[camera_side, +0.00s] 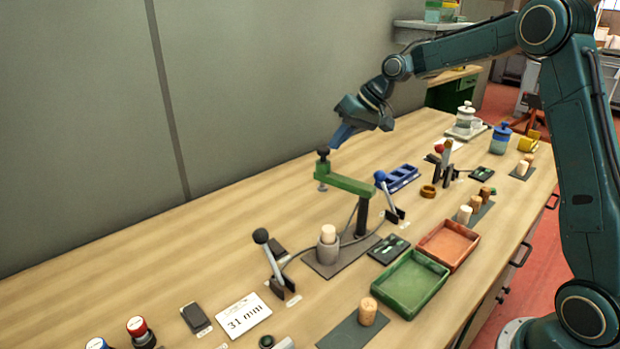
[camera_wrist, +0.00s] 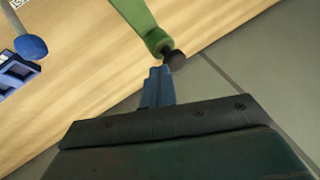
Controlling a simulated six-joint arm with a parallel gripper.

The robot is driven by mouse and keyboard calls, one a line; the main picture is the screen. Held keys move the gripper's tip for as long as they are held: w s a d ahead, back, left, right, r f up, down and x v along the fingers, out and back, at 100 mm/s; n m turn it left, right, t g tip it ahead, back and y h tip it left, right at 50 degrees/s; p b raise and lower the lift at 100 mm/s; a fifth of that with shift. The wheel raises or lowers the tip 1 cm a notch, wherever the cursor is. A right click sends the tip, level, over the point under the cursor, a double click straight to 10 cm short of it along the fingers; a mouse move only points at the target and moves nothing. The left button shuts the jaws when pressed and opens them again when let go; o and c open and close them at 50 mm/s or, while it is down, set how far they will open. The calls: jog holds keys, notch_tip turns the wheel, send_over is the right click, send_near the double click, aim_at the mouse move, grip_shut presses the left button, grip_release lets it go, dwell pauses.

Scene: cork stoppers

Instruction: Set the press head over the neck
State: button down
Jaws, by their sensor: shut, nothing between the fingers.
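The press head is a green arm (camera_side: 345,181) on a dark post (camera_side: 362,215). Its free end carries a black knob (camera_side: 323,152) on top and a small pad (camera_side: 322,188) below. The neck (camera_side: 328,249) is a grey cylinder on a dark base plate, with a pale cork (camera_side: 328,233) in its top. The head's free end is behind and above the neck, not over it. My gripper (camera_side: 334,146) is shut and empty, its blue fingertips right beside the knob. In the wrist view the green arm (camera_wrist: 138,17) ends near my fingertips (camera_wrist: 160,72), and the knob (camera_wrist: 175,60) is beside them.
A black-knobbed lever (camera_side: 272,262) stands left of the neck, and a blue-knobbed lever (camera_side: 388,196) stands right of the post. A green tray (camera_side: 412,312) and a brown tray (camera_side: 474,250) lie in front. The table left of the press head is clear.

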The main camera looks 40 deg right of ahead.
jog(key=a+n+g+y, duration=0.1)
jog(key=a+n, duration=0.2)
jog(key=shift+s+n+g, duration=0.1)
jog(key=shift+n+g, duration=0.2)
jog(key=a+n+g, duration=0.1)
jog(key=n, duration=0.1)
jog(key=s+a+n+g+y, duration=0.1)
jog(key=a+n, duration=0.1)
jog(key=shift+s+a, duration=0.1)
jog(key=shift+s, duration=0.1)
jog(key=shift+s+a+n+g, duration=0.1)
jog(key=shift+a+n+g, duration=0.1)
jog(key=shift+n+g, duration=0.1)
jog(key=s+a+n, duration=0.1)
jog(key=s+a, duration=0.2)
jog(key=s, duration=0.2)
jog(key=shift+a+g+y, duration=0.2)
jog(key=shift+g+y, duration=0.1)
jog(key=shift+g, duration=0.1)
jog(key=shift+r, duration=0.1)
